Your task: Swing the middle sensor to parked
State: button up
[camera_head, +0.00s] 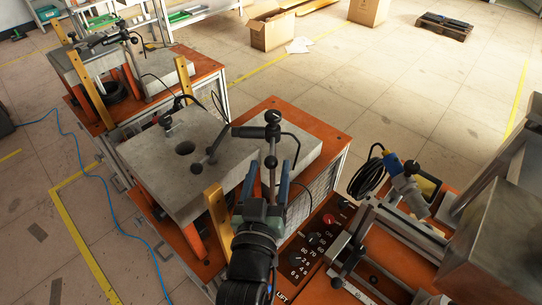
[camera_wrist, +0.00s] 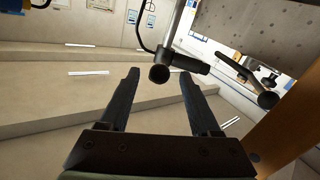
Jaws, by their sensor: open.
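The middle sensor is a black jointed arm (camera_head: 250,131) on a thin upright post (camera_head: 271,148) at the middle heater. It reaches left over the grey block, its angled end (camera_head: 204,160) near the round hole (camera_head: 185,148). My gripper (camera_head: 267,172) is open and empty, its two fingers on either side of the post in the head view. In the wrist view, a black round knob (camera_wrist: 160,74) and a short arm piece (camera_wrist: 190,65) show between and beyond the fingertips (camera_wrist: 159,78). No contact is visible. The depth between fingers and sensor is hard to tell.
The grey block (camera_head: 150,165) sits on the orange heater table (camera_head: 298,117). A yellow upright (camera_head: 217,212) stands left of my gripper. A control panel (camera_head: 318,240) lies to the right. Another heater (camera_head: 95,65) stands at the back left, with a cable (camera_head: 75,140) on the floor.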

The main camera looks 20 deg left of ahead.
jog(key=shift+x, duration=1.4)
grip_shut()
dwell(0.5)
